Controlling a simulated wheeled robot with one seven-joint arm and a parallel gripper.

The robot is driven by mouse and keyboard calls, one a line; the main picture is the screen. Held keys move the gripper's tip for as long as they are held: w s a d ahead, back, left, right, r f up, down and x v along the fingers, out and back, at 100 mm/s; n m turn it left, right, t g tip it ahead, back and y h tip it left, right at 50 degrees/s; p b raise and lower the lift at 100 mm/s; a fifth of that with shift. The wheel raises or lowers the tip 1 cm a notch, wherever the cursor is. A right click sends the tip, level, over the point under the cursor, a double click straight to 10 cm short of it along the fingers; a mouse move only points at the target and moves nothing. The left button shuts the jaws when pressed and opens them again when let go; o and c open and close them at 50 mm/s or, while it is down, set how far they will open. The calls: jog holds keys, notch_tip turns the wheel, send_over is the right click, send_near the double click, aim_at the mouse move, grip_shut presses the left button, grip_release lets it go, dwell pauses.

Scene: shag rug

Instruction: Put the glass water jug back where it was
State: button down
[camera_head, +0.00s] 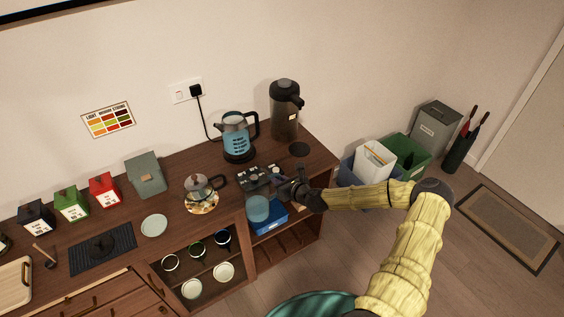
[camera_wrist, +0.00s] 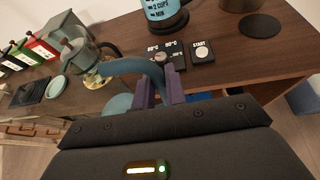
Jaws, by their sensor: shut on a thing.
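The glass water jug (camera_head: 258,208) is a blue, see-through vessel at the front edge of the counter (camera_head: 165,215) in the head view. My gripper (camera_head: 283,186) is at its right and shut on its handle. In the wrist view the curved blue handle (camera_wrist: 128,68) runs between the purple fingers of my gripper (camera_wrist: 160,80). Part of the jug body (camera_wrist: 117,104) shows below the handle; the rest is hidden by my gripper. I cannot tell whether the jug touches the counter edge.
A kettle (camera_head: 237,137), an airpot (camera_head: 285,110) and a dark round mat (camera_head: 299,149) stand at the back right. A glass teapot (camera_head: 200,187) is left. A blue box (camera_head: 271,219) sits below.

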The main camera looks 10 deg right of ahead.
jog(key=s+f+m+h+b, duration=0.2)
jog(key=s+f, duration=0.2)
jog(key=s, duration=0.3)
jog(key=s+a+f+m+t+h+b, duration=0.1)
jog(key=s+f+m+h+b, duration=0.1)
jog(key=s+f, duration=0.3)
jog(key=s+h+b, duration=0.1)
jog(key=s, duration=0.2)
jog(key=shift+s+m, duration=0.15)
jog(key=shift+m, duration=0.25)
jog(key=shift+f, duration=0.1)
